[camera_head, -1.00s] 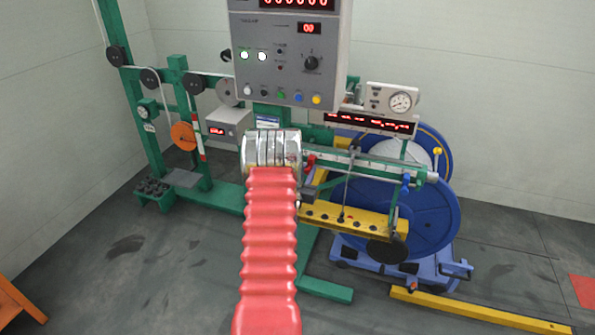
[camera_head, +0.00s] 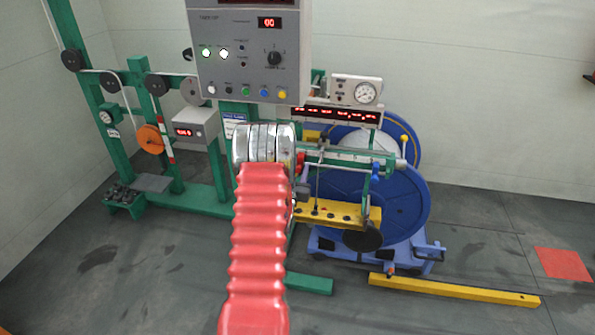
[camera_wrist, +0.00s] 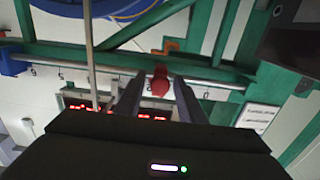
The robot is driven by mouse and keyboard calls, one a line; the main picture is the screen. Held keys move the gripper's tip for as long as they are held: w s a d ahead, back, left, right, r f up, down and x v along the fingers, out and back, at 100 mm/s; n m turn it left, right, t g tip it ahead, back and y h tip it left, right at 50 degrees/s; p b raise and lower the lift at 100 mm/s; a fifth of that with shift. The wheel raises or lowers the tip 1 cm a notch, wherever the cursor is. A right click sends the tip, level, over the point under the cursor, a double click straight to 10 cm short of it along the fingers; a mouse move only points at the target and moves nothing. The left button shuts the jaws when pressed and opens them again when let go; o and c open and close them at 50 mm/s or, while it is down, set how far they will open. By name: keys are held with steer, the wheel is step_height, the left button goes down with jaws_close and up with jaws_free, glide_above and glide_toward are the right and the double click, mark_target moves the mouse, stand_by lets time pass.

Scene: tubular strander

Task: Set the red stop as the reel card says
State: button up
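The red stop (camera_head: 300,163) sits on the rail of the green machine, just right of my arm's silver end in the head view. In the wrist view the red stop (camera_wrist: 160,80) is on a pale rail with a numbered scale (camera_wrist: 90,77). My gripper (camera_wrist: 157,88) points at it with its two dark fingers apart, one to each side of the stop in the picture. I cannot tell whether they touch it. In the head view my arm hides the gripper. A small white-and-blue card (camera_head: 235,124) is on the machine left of my arm; its text is unreadable and I cannot tell whether it is the reel card.
A blue clamp-like part (camera_head: 375,168) is farther right on the rail. A large blue reel (camera_head: 405,205) stands behind it. A yellow beam (camera_head: 335,214) hangs below the rail. A grey control box (camera_head: 250,55) stands above. A yellow floor bar (camera_head: 455,290) lies at right.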

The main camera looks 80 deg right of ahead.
steer(key=shift+o, duration=0.3)
steer(key=w+a, duration=0.1)
steer(key=a, duration=1.2)
steer(key=shift+w+a, duration=0.15)
steer(key=shift+a, duration=0.25)
steer(key=shift+f, duration=0.1)
